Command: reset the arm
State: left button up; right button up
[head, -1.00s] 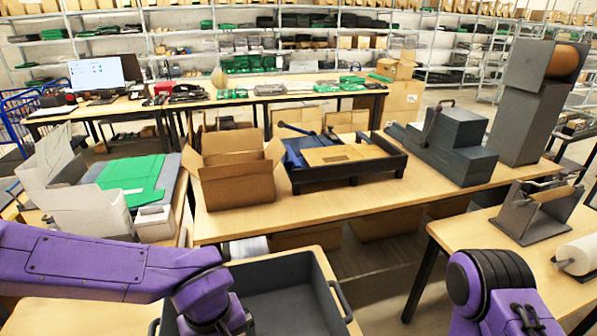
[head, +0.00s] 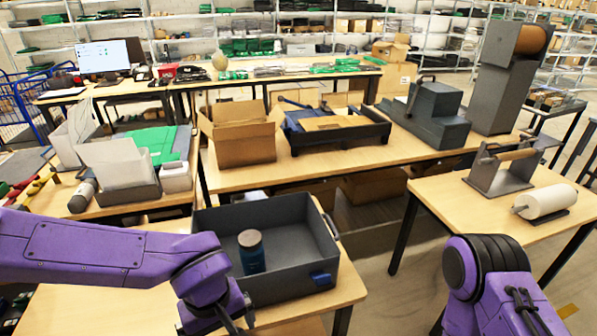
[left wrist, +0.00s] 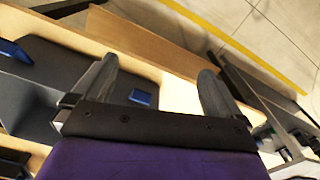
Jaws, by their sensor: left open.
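My left arm, purple, reaches in from the left in the head view, over the front table (head: 100,300). My left gripper (head: 238,328) is only partly visible at the bottom edge, near the front of the grey tote (head: 290,280). In the left wrist view my left gripper (left wrist: 158,88) shows two dark fingers spread apart with nothing between them. My right arm shows as a purple and black link at the bottom right of the head view; its gripper is out of frame.
An open cardboard box (head: 240,140) and black tray (head: 345,140) sit on the table behind. A paper roll (head: 545,202) lies on the right table.

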pick_arm(q)
jog(key=s+a+f+n+t+y, duration=0.1)
jog(key=s+a+f+y, duration=0.15)
jog(key=a+f, duration=0.5)
jog(key=s+a+f+n+t+y, duration=0.1)
jog(key=s+a+f+y, duration=0.2)
jog(key=f, duration=0.7)
jog(key=s+a+f+m+t+h, duration=0.1)
jog(key=s+a+f, duration=0.5)
jog(key=s+f, duration=0.2)
jog(key=shift+s+f+m+h, duration=0.3)
jog(key=shift+s+f+h, duration=0.05)
